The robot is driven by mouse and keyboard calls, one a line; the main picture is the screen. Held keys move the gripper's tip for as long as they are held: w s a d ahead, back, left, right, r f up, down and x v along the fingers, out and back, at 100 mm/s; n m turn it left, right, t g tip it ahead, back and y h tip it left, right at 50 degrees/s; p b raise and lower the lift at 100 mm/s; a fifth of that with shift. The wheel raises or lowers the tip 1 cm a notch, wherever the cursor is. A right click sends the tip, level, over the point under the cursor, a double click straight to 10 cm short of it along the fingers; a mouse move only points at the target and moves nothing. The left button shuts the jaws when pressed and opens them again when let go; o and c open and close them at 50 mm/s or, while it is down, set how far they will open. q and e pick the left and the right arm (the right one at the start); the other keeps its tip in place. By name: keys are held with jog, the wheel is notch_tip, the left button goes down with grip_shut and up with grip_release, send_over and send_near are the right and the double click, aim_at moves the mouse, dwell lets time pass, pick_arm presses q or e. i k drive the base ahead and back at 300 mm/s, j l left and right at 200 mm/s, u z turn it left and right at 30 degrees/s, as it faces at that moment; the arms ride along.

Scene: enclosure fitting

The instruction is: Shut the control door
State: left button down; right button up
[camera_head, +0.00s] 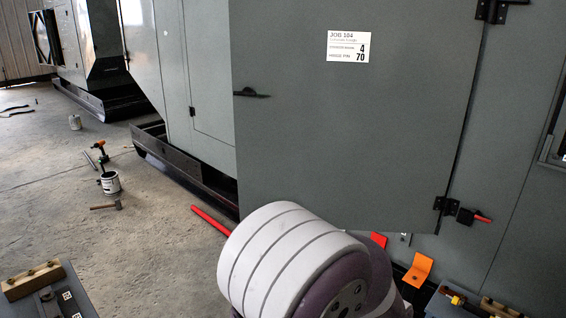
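The control door (340,130) is a large grey panel with a white "JOB 104" label (348,46) near its top and a small dark handle (251,93) by its left edge. It hangs on black hinges along its right edge, with the lower hinge (446,205) in view. The door appears swung out from the grey enclosure (500,190); its bottom edge does not line up with the slanting base. How wide it stands open is hard to tell. Neither gripper is in view. A white and purple link of my arm fills the bottom centre and hides the floor there.
A red bar (211,221) lies on the floor left of the door.

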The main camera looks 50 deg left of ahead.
aim_at(355, 119)
jog(key=i+j+u, duration=0.25)
jog(key=i, duration=0.4)
jog(key=i+u, duration=0.2)
jog(key=i, duration=0.45)
